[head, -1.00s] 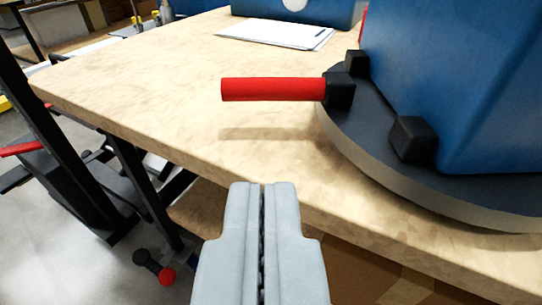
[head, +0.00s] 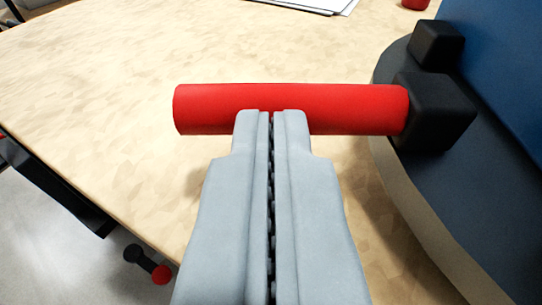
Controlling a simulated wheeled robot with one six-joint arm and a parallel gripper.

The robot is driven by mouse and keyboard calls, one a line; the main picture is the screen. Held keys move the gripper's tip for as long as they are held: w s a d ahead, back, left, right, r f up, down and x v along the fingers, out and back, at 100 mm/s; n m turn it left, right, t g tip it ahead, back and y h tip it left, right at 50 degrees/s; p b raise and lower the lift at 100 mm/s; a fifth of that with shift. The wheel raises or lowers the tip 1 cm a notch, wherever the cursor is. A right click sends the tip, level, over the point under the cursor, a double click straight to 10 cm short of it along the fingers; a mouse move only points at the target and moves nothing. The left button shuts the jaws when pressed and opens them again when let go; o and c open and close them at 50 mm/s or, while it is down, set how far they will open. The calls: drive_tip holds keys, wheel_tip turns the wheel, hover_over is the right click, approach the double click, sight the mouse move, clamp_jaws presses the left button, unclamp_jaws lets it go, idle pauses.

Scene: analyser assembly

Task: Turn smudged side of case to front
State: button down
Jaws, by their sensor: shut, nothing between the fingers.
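The blue case (head: 510,60) stands at the right on a dark round turntable (head: 455,205), held by black blocks (head: 437,43). Only a part of the case shows, and I see no smudge on it. A red handle (head: 205,108) sticks out to the left from a black block (head: 432,110) on the turntable's edge. My gripper (head: 271,112) is shut and empty. Its fingertips overlap the lower middle of the red handle in the picture. I cannot tell whether they touch it.
The turntable stands on a light wooden table (head: 80,80), which is clear to the left of the handle. White papers (head: 310,4) lie at the back. A small red thing (head: 416,3) shows at the top right. A black and red knob (head: 147,264) is below the table edge.

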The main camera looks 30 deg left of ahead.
drive_tip(key=shift+w+a, duration=0.1)
idle(0.3)
drive_tip(key=x, duration=0.4)
drive_tip(key=r+x, duration=0.1)
drive_tip(key=x, duration=0.1)
drive_tip(key=shift+w+a, duration=0.15)
drive_tip(key=shift+a, duration=0.05)
drive_tip(key=shift+w+a, duration=0.25)
drive_tip(key=shift+w, duration=0.4)
